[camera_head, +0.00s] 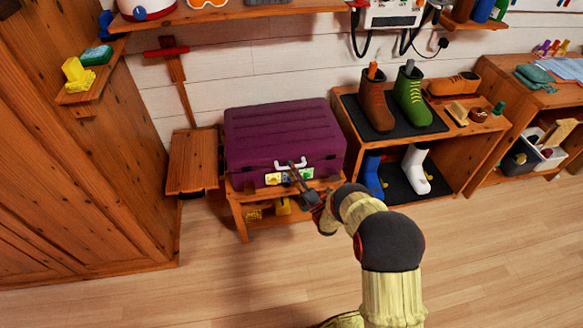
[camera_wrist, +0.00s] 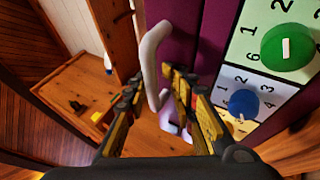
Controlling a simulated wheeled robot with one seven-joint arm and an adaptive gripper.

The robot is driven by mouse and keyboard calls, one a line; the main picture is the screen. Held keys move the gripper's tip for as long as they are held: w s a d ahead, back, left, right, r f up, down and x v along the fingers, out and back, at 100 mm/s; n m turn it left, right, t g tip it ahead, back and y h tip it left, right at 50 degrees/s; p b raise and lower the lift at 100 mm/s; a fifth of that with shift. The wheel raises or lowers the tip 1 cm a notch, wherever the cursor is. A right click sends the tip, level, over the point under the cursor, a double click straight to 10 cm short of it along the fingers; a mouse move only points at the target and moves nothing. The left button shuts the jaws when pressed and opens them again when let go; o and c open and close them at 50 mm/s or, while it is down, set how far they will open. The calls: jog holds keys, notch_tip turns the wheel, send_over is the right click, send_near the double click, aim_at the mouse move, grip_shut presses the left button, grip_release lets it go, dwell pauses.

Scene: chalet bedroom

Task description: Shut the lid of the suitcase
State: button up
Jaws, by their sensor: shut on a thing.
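The purple suitcase (camera_head: 283,132) lies on a low wooden stand. Its ridged lid (camera_head: 280,118) looks down on the body; I cannot tell whether a thin gap remains at the seam. A white handle (camera_head: 290,163) is on its front, also in the wrist view (camera_wrist: 151,48). Below the handle are plates with coloured dials, among them a green dial (camera_wrist: 287,46) and a blue dial (camera_wrist: 243,103). My gripper (camera_head: 293,170) is at the suitcase front. In the wrist view its fingers (camera_wrist: 152,80) stand on either side of the handle, shut on it.
A wooden bench (camera_head: 192,162) is left of the suitcase. A shelf (camera_head: 440,138) with boots stands close on the right. A wall shelf (camera_head: 230,12) hangs above. The wooden floor (camera_head: 230,275) in front is clear.

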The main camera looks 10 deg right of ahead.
jog(key=v, duration=1.2)
dwell(0.3)
